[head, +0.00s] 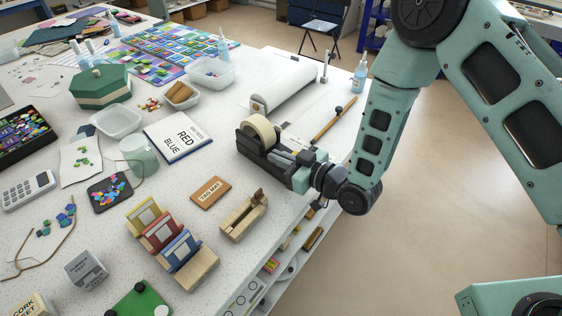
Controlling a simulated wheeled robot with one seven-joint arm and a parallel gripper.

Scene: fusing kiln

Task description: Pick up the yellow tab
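The yellow tab (144,216) stands upright as the leftmost and farthest of three framed tabs in a slotted wooden rack (202,270). The red tab (162,231) and the blue tab (182,250) stand in the same rack, nearer the front. My gripper (284,161) is over the table's right side, to the right of and beyond the rack, well apart from the yellow tab. It is beside the tape dispenser (249,146), and its fingertips are hard to separate from that dark body, so I cannot tell whether it touches it or is open.
A small wooden sign (210,192) and an empty-looking wooden holder (243,214) lie between my gripper and the rack. A book (179,136), a green cup (138,155) and a dark tray of glass pieces (110,193) stand behind the rack. Bare tabletop shows left of the rack.

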